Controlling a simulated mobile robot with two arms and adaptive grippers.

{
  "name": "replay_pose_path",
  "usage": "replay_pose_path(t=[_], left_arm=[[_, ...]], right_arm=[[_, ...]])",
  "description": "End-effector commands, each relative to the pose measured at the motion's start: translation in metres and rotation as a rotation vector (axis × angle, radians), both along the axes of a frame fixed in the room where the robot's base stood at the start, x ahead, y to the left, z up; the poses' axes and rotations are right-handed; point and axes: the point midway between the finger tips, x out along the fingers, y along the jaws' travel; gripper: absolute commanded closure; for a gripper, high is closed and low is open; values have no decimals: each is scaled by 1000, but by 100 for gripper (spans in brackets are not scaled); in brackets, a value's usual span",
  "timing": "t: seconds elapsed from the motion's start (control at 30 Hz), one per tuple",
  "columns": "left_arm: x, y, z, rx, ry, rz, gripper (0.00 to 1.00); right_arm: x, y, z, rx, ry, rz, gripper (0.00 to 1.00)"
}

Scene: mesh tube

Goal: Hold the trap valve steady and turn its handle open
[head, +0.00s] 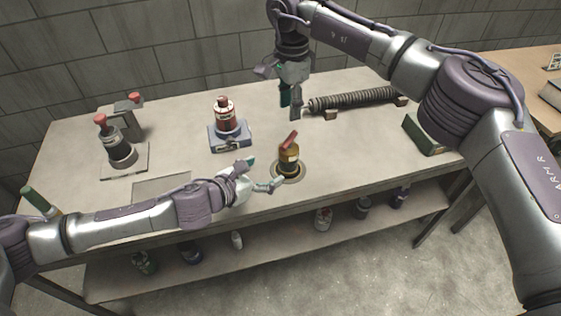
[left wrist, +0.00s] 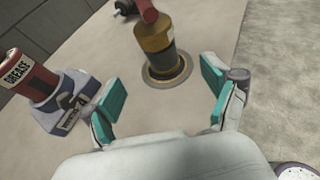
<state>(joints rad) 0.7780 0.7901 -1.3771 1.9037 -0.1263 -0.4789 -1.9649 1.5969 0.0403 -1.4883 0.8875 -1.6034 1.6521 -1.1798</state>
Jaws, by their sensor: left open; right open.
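The trap valve (head: 288,158) is a brass-coloured body with a red handle (head: 289,140), standing on a round base plate (head: 287,172) near the front of the table. In the left wrist view the brass body (left wrist: 155,42) stands just beyond my fingers, with the red handle (left wrist: 147,10) cut off by the top edge. My left gripper (head: 263,172) is open, its teal pads to the left of the valve and not around it. It also shows in the left wrist view (left wrist: 162,98). My right gripper (head: 291,104) is open, pointing down behind and above the valve, and empty.
A red grease container (head: 226,117) sits on a blue-grey base left of the valve. A ribbed tube (head: 355,99) lies at the back right, a green box (head: 427,134) at the right. A red-topped device (head: 118,148) stands at left. Several cans are on the lower shelf (head: 270,244).

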Motion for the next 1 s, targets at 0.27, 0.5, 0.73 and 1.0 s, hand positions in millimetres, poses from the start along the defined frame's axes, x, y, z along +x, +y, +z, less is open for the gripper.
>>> replay_pose_path(t=[0.27, 0.5, 0.73, 1.0], left_arm=[[41, -34, -21, -4, 2, 2, 14], [68, -54, -35, -3, 3, 3, 14], [77, -61, -40, -3, 2, 2, 14], [77, -61, -40, -3, 2, 2, 17]], right_arm=[[0, 0, 0, 0, 0, 0, 58], [0, 0, 0, 0, 0, 0, 58], [0, 0, 0, 0, 0, 0, 58], [0, 0, 0, 0, 0, 0, 58]])
